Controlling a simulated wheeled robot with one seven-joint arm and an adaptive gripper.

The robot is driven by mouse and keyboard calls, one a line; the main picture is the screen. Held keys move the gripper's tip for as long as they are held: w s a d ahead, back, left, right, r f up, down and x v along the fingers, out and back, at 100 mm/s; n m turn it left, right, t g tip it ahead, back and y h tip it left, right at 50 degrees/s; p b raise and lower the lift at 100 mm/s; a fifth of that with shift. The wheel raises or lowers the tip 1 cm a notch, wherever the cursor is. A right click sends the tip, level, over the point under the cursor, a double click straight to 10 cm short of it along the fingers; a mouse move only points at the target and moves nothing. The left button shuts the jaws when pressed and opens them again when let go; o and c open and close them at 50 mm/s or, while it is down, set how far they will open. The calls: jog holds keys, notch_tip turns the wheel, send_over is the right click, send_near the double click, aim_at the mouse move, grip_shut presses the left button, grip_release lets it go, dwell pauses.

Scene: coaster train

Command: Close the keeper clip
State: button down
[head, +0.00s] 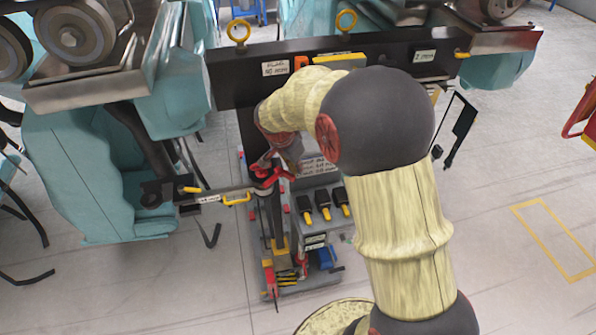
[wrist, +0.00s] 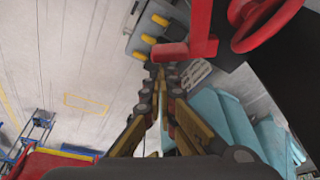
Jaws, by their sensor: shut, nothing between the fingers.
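My gripper (wrist: 160,78) is shut with nothing between its fingers. In the wrist view its tips sit just below a red L-shaped bracket (wrist: 203,47); I cannot tell whether they touch it. A red handwheel (wrist: 265,22) is to the right of the bracket. In the head view the red parts (head: 272,177) show at the top of the post, beside my wrist, and the fingertips are hard to make out. A bar with a yellow handle (head: 237,200) reaches left from the post. I cannot tell for sure which part is the keeper clip.
A dark beam (head: 390,60) with labels and yellow rings runs behind my arm. Teal train cars (head: 90,170) stand left and right of it. A grey box with black and yellow switches (head: 323,205) is right of the post.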

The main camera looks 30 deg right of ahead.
jog(key=a+m+b, duration=0.1)
jog(key=s+m+g+b, duration=0.1)
jog(key=m+b, duration=0.1)
jog(key=a+m+b, duration=0.1)
jog(key=m, duration=0.1)
jog(key=shift+s+a+f+g, duration=0.1)
jog(key=shift+s+a+g, duration=0.1)
jog(key=shift+a+g, duration=0.15)
jog(key=shift+s+a+m+b, duration=0.15)
jog(key=shift+a+m+b, duration=0.15)
jog(key=shift+b, duration=0.15)
notch_tip(320, 180, up, 10)
send_over(291, 175)
jog(key=s, duration=0.2)
jog(key=shift+w+a+f+p, duration=0.1)
jog(key=shift+f+p, duration=0.1)
jog(key=shift+p, duration=0.2)
